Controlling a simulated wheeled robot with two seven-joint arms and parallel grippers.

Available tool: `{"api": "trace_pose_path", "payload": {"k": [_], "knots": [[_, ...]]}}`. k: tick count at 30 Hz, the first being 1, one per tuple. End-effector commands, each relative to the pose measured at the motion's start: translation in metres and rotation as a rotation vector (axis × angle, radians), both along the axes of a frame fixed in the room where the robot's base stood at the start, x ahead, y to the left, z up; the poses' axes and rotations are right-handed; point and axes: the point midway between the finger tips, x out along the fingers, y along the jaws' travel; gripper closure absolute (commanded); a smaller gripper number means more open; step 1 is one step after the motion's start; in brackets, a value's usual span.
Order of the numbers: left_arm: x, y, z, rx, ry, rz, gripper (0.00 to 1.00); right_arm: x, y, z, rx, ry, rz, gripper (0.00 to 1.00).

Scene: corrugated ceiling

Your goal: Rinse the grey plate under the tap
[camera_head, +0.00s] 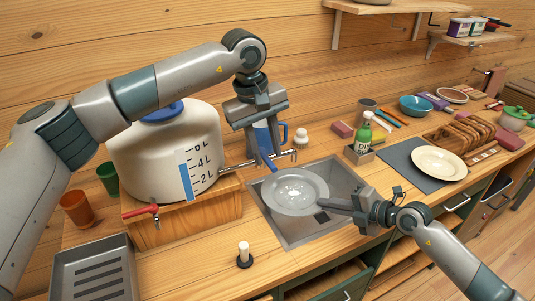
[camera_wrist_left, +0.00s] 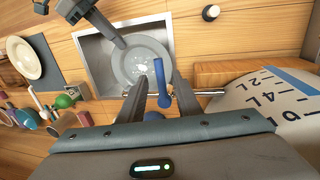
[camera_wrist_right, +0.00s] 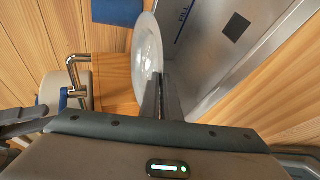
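The grey plate (camera_head: 312,183) is over the sink (camera_head: 345,180), with pale bright patches at its middle that could be water. My right gripper (camera_head: 350,206) is shut on its near right rim; the right wrist view shows the plate (camera_wrist_right: 148,50) edge-on at the close-set fingers. The tap (camera_head: 285,157) juts from the white water tank (camera_head: 165,150) above the plate's far side. Its blue lever (camera_wrist_left: 159,75) shows between the parted fingers of my left gripper (camera_wrist_left: 155,90). That gripper is open; I cannot tell whether a finger touches the lever.
A green soap bottle (camera_head: 363,138) stands right of the sink. A cream plate (camera_head: 438,162) lies on a dark mat beyond it. A slotted grey tray (camera_head: 95,272) and a second, red-handled tap (camera_head: 140,210) are at left. A white-topped knob (camera_head: 244,252) stands on the front counter.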

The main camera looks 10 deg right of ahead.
Motion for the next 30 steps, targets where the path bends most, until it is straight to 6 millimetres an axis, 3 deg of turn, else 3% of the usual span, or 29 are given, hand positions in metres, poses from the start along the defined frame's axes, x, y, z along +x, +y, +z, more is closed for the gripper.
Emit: {"api": "trace_pose_path", "payload": {"k": [6,16,20,21,30], "knots": [[0.001,-0.003,-0.015,0.0,0.0,0.0,0.69,0.001,0.0,0.002,0.001,-0.003,0.0,1.0],[0.001,-0.003,-0.018,0.0,0.0,0.0,0.69,0.001,0.0,0.002,0.001,-0.003,0.0,1.0],[0.001,-0.003,-0.018,0.0,0.0,0.0,0.98,0.001,0.0,0.002,0.001,-0.003,0.0,1.0],[0.001,-0.003,-0.018,0.0,0.0,0.0,1.0,0.001,0.0,0.001,0.001,-0.003,0.0,1.0],[0.002,-0.006,-0.017,0.0,-0.001,0.037,1.0,0.001,0.0,0.002,0.001,-0.003,0.0,1.0]]}}
